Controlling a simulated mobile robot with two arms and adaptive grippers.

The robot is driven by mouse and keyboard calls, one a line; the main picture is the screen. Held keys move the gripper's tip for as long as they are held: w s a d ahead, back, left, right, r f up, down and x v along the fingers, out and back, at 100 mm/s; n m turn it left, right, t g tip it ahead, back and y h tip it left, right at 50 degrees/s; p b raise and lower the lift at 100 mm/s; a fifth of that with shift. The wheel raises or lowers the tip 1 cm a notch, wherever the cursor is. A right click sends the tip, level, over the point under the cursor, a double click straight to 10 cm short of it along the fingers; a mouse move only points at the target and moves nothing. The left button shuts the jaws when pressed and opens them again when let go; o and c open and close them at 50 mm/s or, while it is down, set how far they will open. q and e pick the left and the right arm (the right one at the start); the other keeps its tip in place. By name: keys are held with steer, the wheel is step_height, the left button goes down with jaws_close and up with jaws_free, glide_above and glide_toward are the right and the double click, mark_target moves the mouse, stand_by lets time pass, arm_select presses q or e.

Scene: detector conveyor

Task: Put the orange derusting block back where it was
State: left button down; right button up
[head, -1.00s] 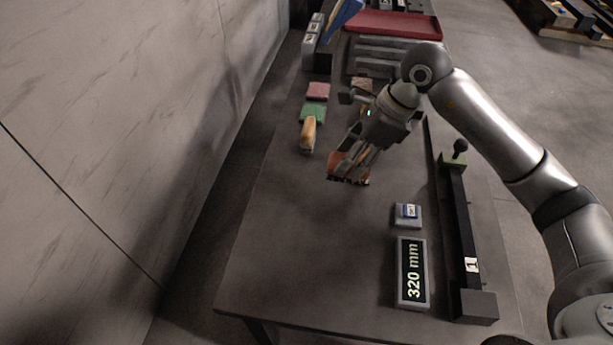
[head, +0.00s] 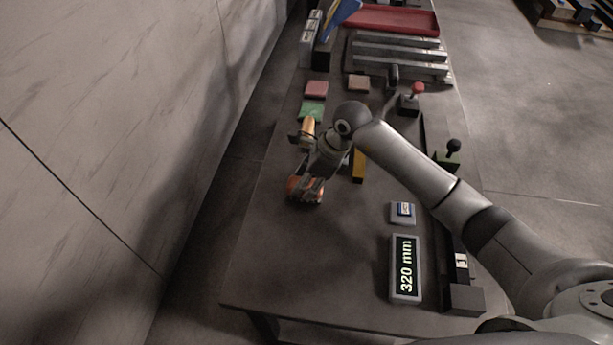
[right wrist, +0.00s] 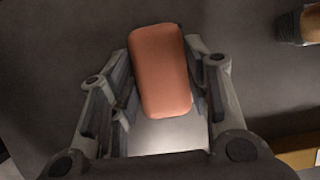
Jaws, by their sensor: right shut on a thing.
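The orange derusting block (head: 293,187) is held in my right gripper (head: 306,190) over the left part of the table, near its left edge. In the right wrist view the block (right wrist: 160,70) lies between the two fingers, which press on its long sides. I cannot tell whether its underside touches the table. A pink block (head: 317,89), a green block (head: 312,109) and a tan block (head: 358,84) lie farther back on the table. My left gripper is not in view.
A wooden-handled tool (head: 308,127) lies just behind my right gripper. A yellow bar (head: 358,168) lies to its right, partly behind my arm. The front left tabletop is clear.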

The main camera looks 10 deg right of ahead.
steer(key=shift+f, duration=0.15)
steer(key=o, duration=1)
steer(key=shift+d+r, duration=0.1)
steer(key=shift+r, duration=0.3)
steer(key=b+v, duration=0.2)
steer(key=v, duration=0.9)
steer(key=shift+d+r, duration=0.1)
steer(key=shift+r, duration=0.2)
steer(key=shift+s+f, duration=0.1)
